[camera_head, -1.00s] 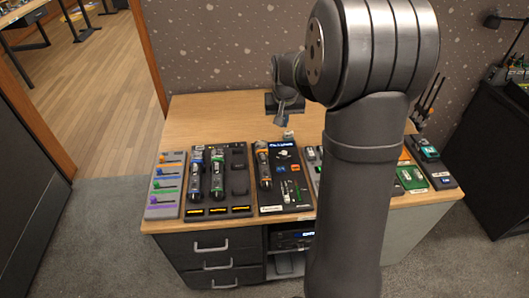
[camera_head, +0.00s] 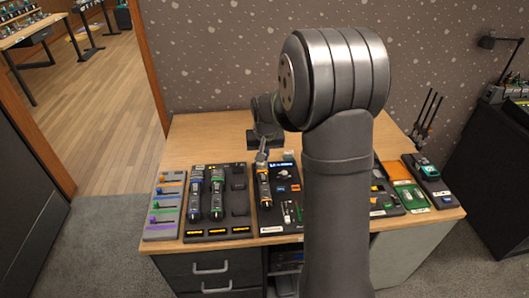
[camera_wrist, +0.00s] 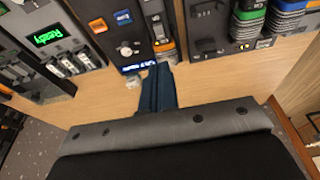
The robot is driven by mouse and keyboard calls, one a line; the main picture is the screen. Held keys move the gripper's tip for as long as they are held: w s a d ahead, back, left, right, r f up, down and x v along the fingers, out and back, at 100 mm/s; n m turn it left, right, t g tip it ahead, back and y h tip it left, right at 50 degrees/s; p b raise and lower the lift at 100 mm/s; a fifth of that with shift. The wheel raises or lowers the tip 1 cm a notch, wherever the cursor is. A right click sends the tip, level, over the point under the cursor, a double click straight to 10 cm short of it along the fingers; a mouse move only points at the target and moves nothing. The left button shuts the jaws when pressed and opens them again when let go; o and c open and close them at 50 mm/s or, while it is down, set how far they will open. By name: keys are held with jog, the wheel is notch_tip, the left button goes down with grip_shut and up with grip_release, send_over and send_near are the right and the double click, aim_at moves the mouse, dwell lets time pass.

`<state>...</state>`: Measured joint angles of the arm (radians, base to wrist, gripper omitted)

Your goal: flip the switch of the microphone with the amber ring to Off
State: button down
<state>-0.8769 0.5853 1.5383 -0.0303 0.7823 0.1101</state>
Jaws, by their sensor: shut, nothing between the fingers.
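The microphone with the amber ring (camera_head: 264,188) lies lengthwise on the black middle panel (camera_head: 283,229) in the head view. Its amber band also shows at the top of the wrist view (camera_wrist: 166,46). Its switch is too small to make out. My gripper (camera_head: 262,156) is shut and empty, at the far end of this microphone. In the wrist view the blue-grey fingers (camera_wrist: 160,68) point at the panel's edge, just short of the amber band. I cannot tell whether they touch anything.
Left of it, a panel holds a blue-ringed microphone (camera_head: 195,195) and a green-ringed one (camera_head: 217,193). A grey fader board (camera_head: 166,208) lies farther left. A small pale object (camera_head: 288,155) sits beside the gripper. The wooden desk top (camera_head: 205,135) behind is clear.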

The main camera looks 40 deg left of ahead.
aim_at(264, 178)
jog(key=x, duration=0.5)
jog(key=d+x, duration=0.1)
jog(key=x, duration=0.2)
jog(key=shift+s+a+f, duration=0.1)
jog(key=shift+s+f, duration=0.25)
jog(key=shift+f, duration=0.5)
jog(key=shift+s+f, duration=0.1)
jog(key=shift+f, duration=0.15)
jog(key=shift+w+a+r, duration=0.25)
jog(key=shift+w+a, duration=0.2)
jog(key=shift+w, duration=0.1)
jog(key=shift+r, duration=0.1)
